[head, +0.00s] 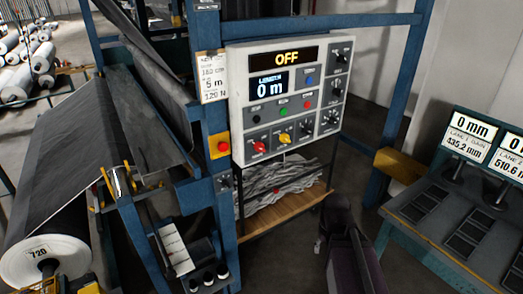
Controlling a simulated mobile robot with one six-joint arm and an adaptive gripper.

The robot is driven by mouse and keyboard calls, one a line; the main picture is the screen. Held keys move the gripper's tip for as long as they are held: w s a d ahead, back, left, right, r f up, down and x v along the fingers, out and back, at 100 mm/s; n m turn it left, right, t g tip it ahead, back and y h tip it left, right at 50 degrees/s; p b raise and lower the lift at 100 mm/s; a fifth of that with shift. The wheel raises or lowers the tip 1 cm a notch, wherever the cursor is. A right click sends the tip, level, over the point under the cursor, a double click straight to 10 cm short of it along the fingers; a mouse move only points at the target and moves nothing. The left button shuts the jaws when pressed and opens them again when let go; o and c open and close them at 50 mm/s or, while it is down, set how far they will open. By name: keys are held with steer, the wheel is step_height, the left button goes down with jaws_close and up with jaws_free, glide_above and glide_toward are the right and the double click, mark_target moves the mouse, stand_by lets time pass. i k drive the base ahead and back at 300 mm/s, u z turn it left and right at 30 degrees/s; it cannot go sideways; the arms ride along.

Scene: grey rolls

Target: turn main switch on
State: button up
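A pale control panel (236,100) is mounted on blue posts near the middle of the head view. Its top display (287,59) reads OFF, and the smaller screen (269,86) reads 0 m. On its lower row are a red rotary knob (260,146), a yellow rotary knob (284,138) and a black knob (305,128). The labels are too small to read, so I cannot tell which one is the main switch. A dark shape, seemingly my arm with my gripper (338,208), rises from the bottom below and right of the panel, apart from it. Its fingers cannot be made out.
A red button on a yellow box (220,146) sits on the post left of the panel. A dark web and a roll (45,262) fill the left. A shelf (285,208) with crumpled material is below the panel. A teal desk (440,238) with displays stands right.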

mark_target(259, 146)
steer(key=u, duration=0.55)
steer(key=k, duration=1.25)
steer(key=z, duration=0.4)
steer(key=i, duration=1)
steer(key=z, duration=0.05)
